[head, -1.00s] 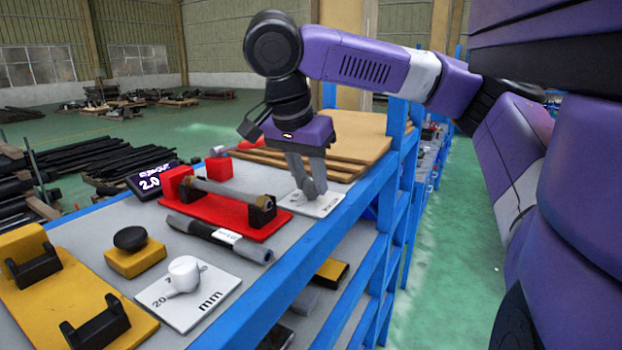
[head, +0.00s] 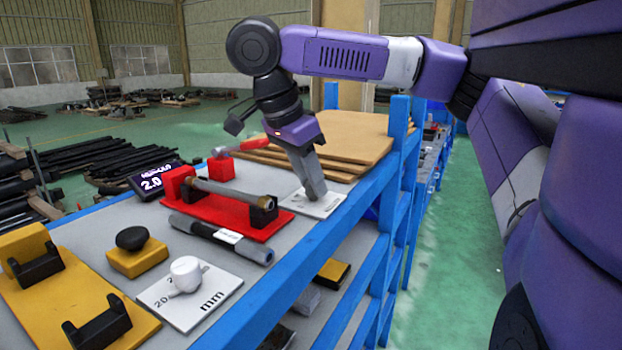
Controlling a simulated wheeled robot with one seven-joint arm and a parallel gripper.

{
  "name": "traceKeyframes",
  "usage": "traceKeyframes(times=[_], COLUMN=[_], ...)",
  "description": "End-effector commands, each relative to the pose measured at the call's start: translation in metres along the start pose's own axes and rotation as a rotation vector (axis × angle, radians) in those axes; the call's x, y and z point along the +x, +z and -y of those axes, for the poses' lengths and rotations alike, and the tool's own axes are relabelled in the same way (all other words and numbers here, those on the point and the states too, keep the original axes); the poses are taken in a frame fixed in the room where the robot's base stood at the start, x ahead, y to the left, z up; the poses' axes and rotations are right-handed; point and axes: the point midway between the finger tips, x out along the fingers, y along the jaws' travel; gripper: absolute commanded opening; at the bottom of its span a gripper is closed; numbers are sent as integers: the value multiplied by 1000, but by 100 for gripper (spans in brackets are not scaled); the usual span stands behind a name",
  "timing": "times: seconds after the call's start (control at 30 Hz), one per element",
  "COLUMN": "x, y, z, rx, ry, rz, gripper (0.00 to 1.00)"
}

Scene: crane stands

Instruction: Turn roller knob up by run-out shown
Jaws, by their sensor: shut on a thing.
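A dark display (head: 152,181) at the back left of the bench reads 2.0, with a line of small text above it. My gripper (head: 316,194) points down, tilted, over the small white plate (head: 327,208) at the far end of the bench. It is shut on a knob on that plate, which the fingers hide. The plate's marks are too small to read. A second white plate (head: 208,312), marked "20" and "mm", lies nearer with a white knob (head: 186,274) standing on it, untouched.
A red stand (head: 225,215) holds a grey roller, with a dark bar (head: 222,240) in front. A yellow block with a black knob (head: 137,250) and a yellow base with black cradles (head: 60,310) are nearer. Wooden boards (head: 350,140) lie behind my gripper. Blue rails (head: 350,215) edge the bench.

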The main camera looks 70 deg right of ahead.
Motion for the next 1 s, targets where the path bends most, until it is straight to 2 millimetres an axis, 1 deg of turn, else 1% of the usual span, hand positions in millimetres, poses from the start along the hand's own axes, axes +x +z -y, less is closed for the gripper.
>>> traceKeyframes(times=[0.2, 0.23, 0.3, 0.33, 0.83, 1.0], x=[0, 0, 0, 0, 0, 0], y=[1, 1, 1, 1, 0, 0], z=[0, 0, 0, 0, 0, -1], rx=[-1, -1, -1, -1, -4, -66], ry=[1, 1, 0, 0, -1, -28], rz=[2, 2, 2, 2, 1, 1], gripper=[0, 32, 46, 50, 50, 50])
